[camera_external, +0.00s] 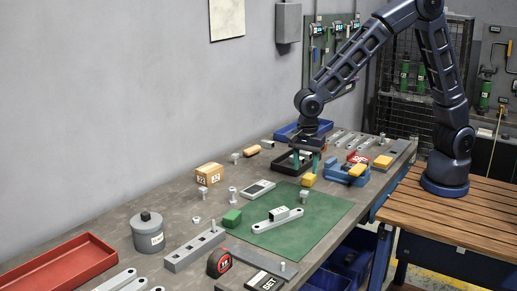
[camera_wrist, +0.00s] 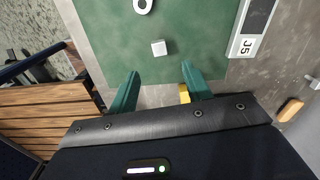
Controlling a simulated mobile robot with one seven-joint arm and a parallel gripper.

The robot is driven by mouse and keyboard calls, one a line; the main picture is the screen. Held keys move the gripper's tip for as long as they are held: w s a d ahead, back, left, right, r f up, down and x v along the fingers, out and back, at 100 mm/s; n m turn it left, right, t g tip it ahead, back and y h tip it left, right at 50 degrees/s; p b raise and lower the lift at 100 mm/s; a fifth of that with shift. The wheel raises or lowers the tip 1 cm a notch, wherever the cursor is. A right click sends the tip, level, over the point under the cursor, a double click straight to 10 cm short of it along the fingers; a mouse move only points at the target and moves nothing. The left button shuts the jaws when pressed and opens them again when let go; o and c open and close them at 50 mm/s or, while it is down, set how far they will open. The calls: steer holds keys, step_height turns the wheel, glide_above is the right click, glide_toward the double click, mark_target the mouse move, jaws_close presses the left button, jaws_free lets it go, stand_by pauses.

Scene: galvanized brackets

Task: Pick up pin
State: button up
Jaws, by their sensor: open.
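A small pale metal pin (camera_external: 304,196) stands upright on the green mat near its far edge. In the wrist view a small white square top (camera_wrist: 158,47), which seems to be this pin, shows on the mat ahead of the fingertips. My gripper (camera_external: 306,170) has teal fingers and hangs near the far edge of the mat, behind the pin. It is open and empty, and its spread fingers also show in the wrist view (camera_wrist: 159,78). Other pin-like or bolt-like pieces stand on the bench, one of them left of the mat (camera_external: 233,194).
A yellow block (camera_external: 309,180) lies close below my gripper. A link bracket (camera_external: 278,221) and a green block (camera_external: 232,218) lie nearer the camera. A grey labelled device (camera_external: 258,189) is left of the pin, a blue vise (camera_external: 345,174) right. Bare green mat (camera_external: 325,208) surrounds the pin.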

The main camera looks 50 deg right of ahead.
mark_target(304, 191)
steer(key=shift+a+f, duration=0.15)
steer(key=shift+f, duration=5.4)
steer(key=shift+c, duration=0.4)
jaws_close()
